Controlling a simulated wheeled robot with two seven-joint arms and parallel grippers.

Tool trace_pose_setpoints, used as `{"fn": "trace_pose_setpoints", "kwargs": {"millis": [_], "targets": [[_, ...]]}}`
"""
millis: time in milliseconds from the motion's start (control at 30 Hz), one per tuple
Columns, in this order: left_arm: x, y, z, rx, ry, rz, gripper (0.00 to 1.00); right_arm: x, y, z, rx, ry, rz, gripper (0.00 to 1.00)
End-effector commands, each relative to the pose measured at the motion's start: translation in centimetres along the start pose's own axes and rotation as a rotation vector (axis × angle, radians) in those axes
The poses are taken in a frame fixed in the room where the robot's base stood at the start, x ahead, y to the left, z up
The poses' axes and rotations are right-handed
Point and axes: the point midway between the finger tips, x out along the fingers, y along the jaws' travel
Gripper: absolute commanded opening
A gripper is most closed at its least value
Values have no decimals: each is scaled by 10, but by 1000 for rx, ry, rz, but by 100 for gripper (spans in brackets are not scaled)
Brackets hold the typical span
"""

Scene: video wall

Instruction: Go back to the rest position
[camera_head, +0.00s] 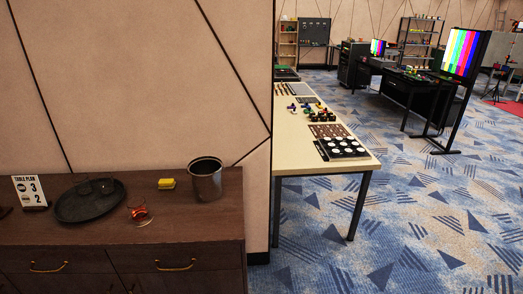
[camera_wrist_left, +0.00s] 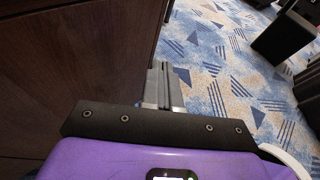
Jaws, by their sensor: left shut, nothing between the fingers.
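My left gripper (camera_wrist_left: 163,88) shows in the left wrist view, its fingers together and empty, pointing down past the side of a dark wooden cabinet (camera_wrist_left: 75,60). Blue patterned carpet (camera_wrist_left: 215,75) lies to the right of the fingers. Neither of my grippers shows in the head view. The same kind of dark wooden cabinet (camera_head: 120,222) stands at the lower left of the head view. My right gripper is not seen in either view.
A long table (camera_head: 290,155) with parts stands beyond the wall edge. Carpet (camera_head: 420,215) at right is open, with a screen stand (camera_head: 462,70) behind.

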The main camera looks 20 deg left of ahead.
Motion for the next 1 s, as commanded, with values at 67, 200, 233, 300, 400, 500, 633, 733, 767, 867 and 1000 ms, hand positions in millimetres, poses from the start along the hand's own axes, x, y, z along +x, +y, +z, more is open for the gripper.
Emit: {"fn": "trace_pose_setpoints", "kwargs": {"millis": [67,200,233,300,400,500,633,733,767,867,1000], "targets": [[23,-60,-6,78,87,-208,0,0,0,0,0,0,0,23],[31,-164,-30,320,260,-598,0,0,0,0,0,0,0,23],[28,-183,-36,390,294,-681,0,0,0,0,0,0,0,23],[18,-219,-50,572,362,-857,0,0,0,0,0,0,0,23],[2,-251,-67,871,424,-1069,0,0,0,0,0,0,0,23],[-6,-268,-77,1204,431,-1225,0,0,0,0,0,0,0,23],[-2,-281,-76,1610,354,-1330,0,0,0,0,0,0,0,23],[6,-291,-68,1844,262,-1348,0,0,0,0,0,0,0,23],[8,-294,-66,1896,236,-1348,0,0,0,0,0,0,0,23],[13,-302,-60,2015,168,-1340,0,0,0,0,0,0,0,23],[16,-305,-57,2067,135,-1331,0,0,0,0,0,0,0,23]]}}
